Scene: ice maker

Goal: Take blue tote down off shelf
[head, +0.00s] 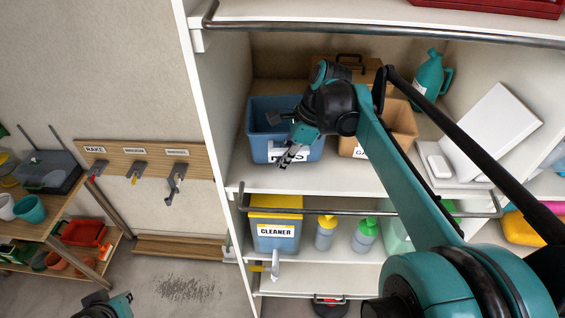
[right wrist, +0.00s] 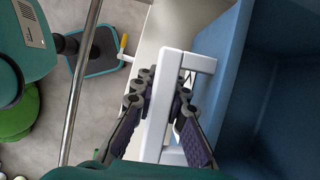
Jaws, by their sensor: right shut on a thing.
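The blue tote (head: 263,118) stands upright on the middle shelf at its left end, with a white label on its front. My right gripper (head: 284,161) is at the tote's front, over the label. In the right wrist view the gripper (right wrist: 165,88) is shut on the tote's white front handle (right wrist: 157,120), with fingers on both sides of the bar. The blue tote (right wrist: 252,85) looks empty inside in the part that shows. Part of my left arm shows at the bottom left of the head view, but its fingers do not.
A brown tote (head: 403,125) stands just right of the blue one, partly behind my arm. A metal rail (head: 340,211) runs below the shelf's front edge, and another rail (head: 390,36) runs above. A cleaner box (head: 274,238) and bottles stand below. A teal jug (head: 431,75) stands behind.

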